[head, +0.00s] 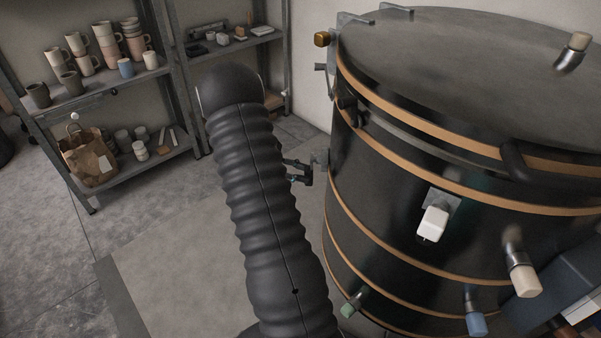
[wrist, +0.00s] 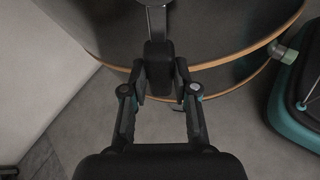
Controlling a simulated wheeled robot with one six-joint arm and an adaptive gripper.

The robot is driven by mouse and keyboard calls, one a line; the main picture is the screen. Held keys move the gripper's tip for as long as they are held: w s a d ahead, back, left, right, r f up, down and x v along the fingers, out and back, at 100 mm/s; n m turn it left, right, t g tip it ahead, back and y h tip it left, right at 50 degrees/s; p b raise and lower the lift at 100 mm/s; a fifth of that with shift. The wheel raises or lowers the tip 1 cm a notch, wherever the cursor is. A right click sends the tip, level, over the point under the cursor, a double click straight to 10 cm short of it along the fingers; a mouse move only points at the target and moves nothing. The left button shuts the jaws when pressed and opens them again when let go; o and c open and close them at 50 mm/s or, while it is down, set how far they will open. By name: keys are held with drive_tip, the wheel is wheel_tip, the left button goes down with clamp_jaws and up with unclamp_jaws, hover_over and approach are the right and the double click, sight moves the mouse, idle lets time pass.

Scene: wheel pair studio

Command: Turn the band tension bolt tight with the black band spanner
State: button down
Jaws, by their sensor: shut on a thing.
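In the wrist view my gripper (wrist: 160,88) is shut on the black handle of the band spanner (wrist: 159,62). The spanner's grey shank (wrist: 156,20) runs up out of the picture, in front of the dark kiln (wrist: 210,28). In the head view the black kiln (head: 385,185) with copper-coloured bands stands at the right. My gripper (head: 306,172) shows only in part behind my arm, close to the kiln's left side. A small grey piece (head: 320,158) lies between them; I cannot tell what it is. I cannot make out the tension bolt or the spanner's working end.
Shelves with mugs (head: 105,45) and a paper bag (head: 88,160) stand at the back left. Plugs such as the white one (head: 433,223) and the blue one (head: 475,323) stick out from the kiln. A teal-edged dark object (wrist: 288,115) is at the wrist view's right. Floor at left is clear.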

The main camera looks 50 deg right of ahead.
drive_tip(key=shift+s+d, duration=0.25)
drive_tip(key=shift+s, duration=0.05)
idle(0.6)
drive_tip(key=d+m+b, duration=0.1)
drive_tip(key=b, duration=0.1)
drive_tip(key=w+m+h+b, duration=0.1)
drive_tip(key=b, duration=0.1)
drive_tip(key=shift+w+d+r+t+b, duration=0.1)
drive_tip(key=shift+d+r+t+b, duration=0.2)
drive_tip(key=shift+d+r, duration=0.1)
idle(0.5)
